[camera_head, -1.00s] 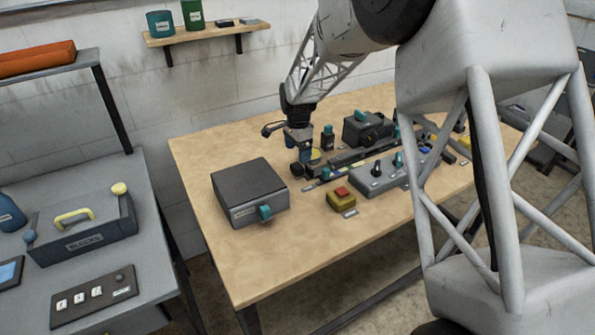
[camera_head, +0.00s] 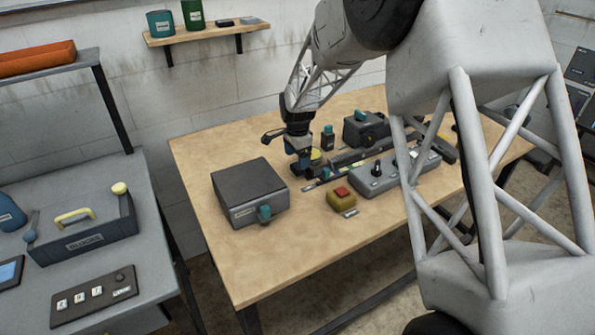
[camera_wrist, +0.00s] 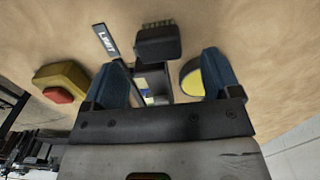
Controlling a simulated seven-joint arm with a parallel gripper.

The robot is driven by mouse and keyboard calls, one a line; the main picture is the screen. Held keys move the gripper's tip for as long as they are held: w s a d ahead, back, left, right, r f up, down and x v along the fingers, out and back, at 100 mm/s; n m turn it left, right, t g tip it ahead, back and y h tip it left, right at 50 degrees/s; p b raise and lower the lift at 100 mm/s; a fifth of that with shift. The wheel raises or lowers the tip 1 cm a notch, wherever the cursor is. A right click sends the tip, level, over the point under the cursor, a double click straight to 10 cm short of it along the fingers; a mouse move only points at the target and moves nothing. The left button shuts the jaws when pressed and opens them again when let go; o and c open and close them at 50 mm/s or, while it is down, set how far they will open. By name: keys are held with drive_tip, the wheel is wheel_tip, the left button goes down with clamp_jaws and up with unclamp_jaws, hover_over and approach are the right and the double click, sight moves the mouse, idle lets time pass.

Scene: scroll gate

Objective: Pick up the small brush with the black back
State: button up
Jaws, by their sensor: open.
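The small brush with the black back (camera_wrist: 158,42) shows in the wrist view, bristles toward the top of the picture. It lies just ahead of the gap between my fingers. My gripper (camera_wrist: 162,66) is open, with one blue finger on each side of that gap. In the head view my gripper (camera_head: 302,167) is low over the wooden table, right of the dark grey box. There the brush is mostly hidden or too small to make out. I cannot tell whether a finger touches it.
A label strip (camera_wrist: 106,43) lies left of the brush. A round yellow-faced piece (camera_wrist: 192,82) is close to the right finger. A yellow block with a red button (camera_head: 341,199), the dark grey box (camera_head: 248,190) and a grey switch panel (camera_head: 377,181) stand nearby. The table front is clear.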

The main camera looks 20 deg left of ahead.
sight(297, 165)
drive_tip(key=shift+f, duration=0.1)
drive_tip(key=shift+f, duration=2.5)
drive_tip(key=shift+c, duration=0.2)
drive_tip(key=c, duration=1)
